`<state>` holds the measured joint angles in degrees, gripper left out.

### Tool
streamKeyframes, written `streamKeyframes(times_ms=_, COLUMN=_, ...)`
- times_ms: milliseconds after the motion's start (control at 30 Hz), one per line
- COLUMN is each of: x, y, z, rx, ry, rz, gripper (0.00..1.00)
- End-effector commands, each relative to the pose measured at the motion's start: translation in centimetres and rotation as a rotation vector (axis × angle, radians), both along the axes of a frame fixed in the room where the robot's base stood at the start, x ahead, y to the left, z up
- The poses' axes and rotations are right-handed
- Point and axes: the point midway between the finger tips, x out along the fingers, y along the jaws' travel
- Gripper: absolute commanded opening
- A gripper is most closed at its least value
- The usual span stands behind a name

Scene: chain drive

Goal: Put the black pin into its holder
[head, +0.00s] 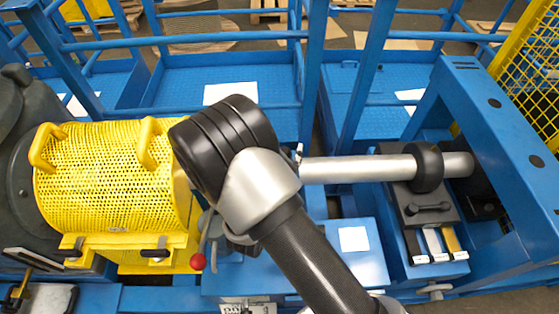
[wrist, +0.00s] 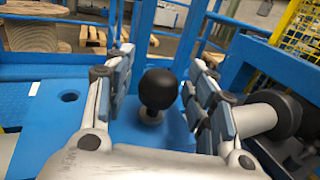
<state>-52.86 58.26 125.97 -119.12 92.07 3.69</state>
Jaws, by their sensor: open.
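A black ball-shaped knob (wrist: 158,88) on a short pale stem stands upright in the wrist view. It looks like the top of the black pin; its lower end and any hole beneath it cannot be made out. My gripper (wrist: 162,64) is open, with one finger to each side of the knob and a gap visible on both sides. In the head view my arm covers the gripper and the pin. A grey block (head: 430,208) with a black handle stands at the right, with black, white and yellow strips on its front. I cannot tell whether it is the holder.
A grey shaft (head: 350,168) with a black collar runs close to the right of my arm; it also shows at the right in the wrist view (wrist: 254,116). A yellow mesh guard (head: 105,175) stands at the left. Blue rails (head: 190,38) cross behind.

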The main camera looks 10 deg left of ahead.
Motion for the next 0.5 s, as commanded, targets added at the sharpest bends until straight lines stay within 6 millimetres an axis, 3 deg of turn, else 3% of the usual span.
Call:
streamKeyframes(times_ms=167, x=-2.4, y=0.5, z=0.3, rx=-0.004, ry=0.003, rz=0.005, gripper=0.51)
streamKeyframes(times_ms=500, x=-9.5, y=1.4, z=0.3, rx=-0.002, ry=0.000, rz=0.006, gripper=0.51)
